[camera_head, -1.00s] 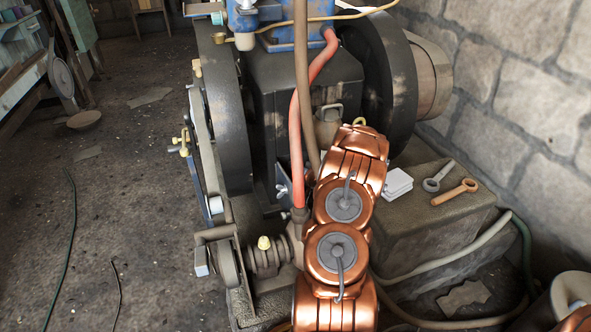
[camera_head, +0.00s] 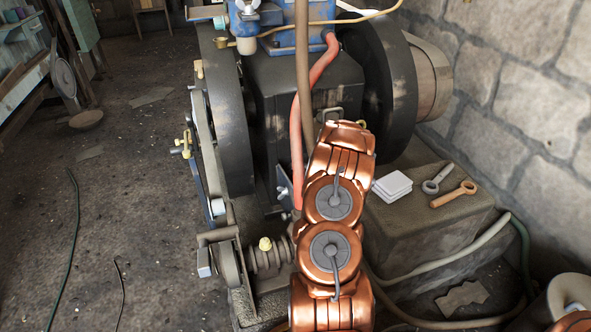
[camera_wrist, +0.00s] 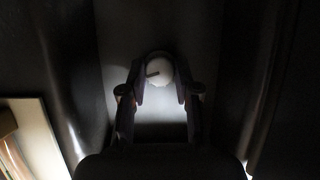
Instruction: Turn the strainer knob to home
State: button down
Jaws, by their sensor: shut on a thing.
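A round white knob, the strainer knob (camera_wrist: 162,66), shows in the wrist view between the fingertips of my gripper (camera_wrist: 159,76). The two dark fingers stand on either side of it, shut on it. A short dark mark on the knob's face points to the left and slightly down. The surface around the knob is dim, with a bright patch just below it. In the head view my copper arm hides the gripper and the knob.
The engine (camera_head: 285,110) with its dark flywheels fills the middle of the head view. A red hose (camera_head: 297,150) runs close to my arm. A stone wall stands behind.

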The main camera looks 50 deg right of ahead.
jog(key=shift+w+a+r+n, duration=0.1)
jog(key=shift+w+n, duration=0.1)
jog(key=shift+n, duration=0.1)
jog(key=c, duration=1.1)
grip_release()
jog(key=shift+o, duration=1.3)
jog(key=shift+s, duration=0.1)
jog(key=v, duration=1.2)
jog(key=shift+a, duration=0.1)
